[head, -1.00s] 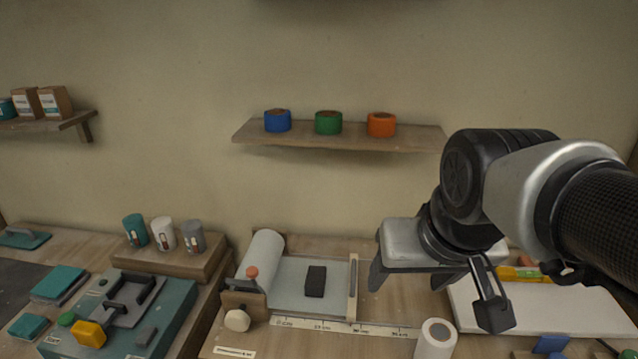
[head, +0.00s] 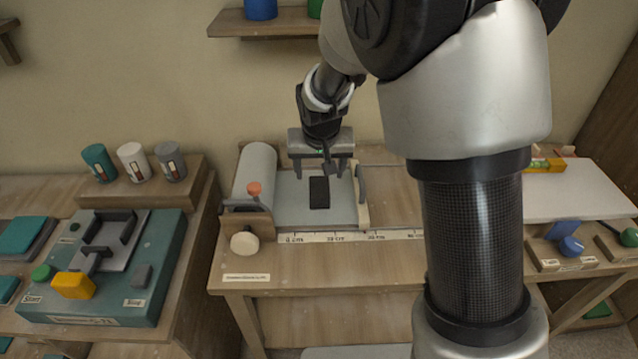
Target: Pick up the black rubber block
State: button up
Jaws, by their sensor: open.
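The black rubber block (head: 319,193) lies on the pale grey plate (head: 292,212) of a roller fixture on the middle bench. My gripper (head: 321,171) points down just above and behind the block in the head view. Its fingers are apart and nothing shows between them. I cannot tell the exact height gap between fingertips and block.
A teal machine (head: 105,262) stands on the left bench.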

aim_at(319, 186)
jog(key=x, duration=1.1)
jog(key=shift+w, duration=0.3)
jog(key=c, duration=1.3)
